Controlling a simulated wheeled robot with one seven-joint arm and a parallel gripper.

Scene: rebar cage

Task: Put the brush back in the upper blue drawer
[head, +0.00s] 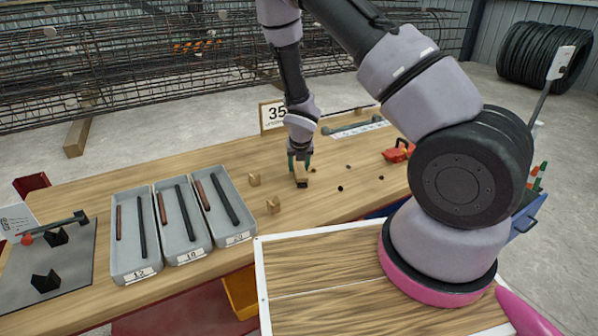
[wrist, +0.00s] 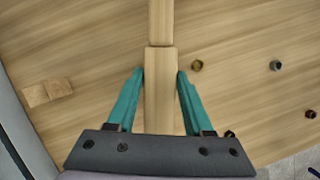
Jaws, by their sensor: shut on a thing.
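The brush (head: 301,178) has a pale wooden body and is in my gripper (head: 300,158), low over the middle of the workbench. In the wrist view the brush (wrist: 159,85) runs up between the two teal fingers of my gripper (wrist: 158,75), which are shut on it. Its bristles cannot be made out, and I cannot tell whether it touches the bench. A blue part (head: 527,216) shows at the right edge of the bench, mostly behind my arm. I cannot tell whether it is the upper blue drawer or how far it is open.
Three grey trays (head: 180,225) with dark and reddish bars stand on the workbench (head: 335,165) at left. A red tool (head: 398,151) lies to the right. A yellow bin (head: 240,292) is below the front edge.

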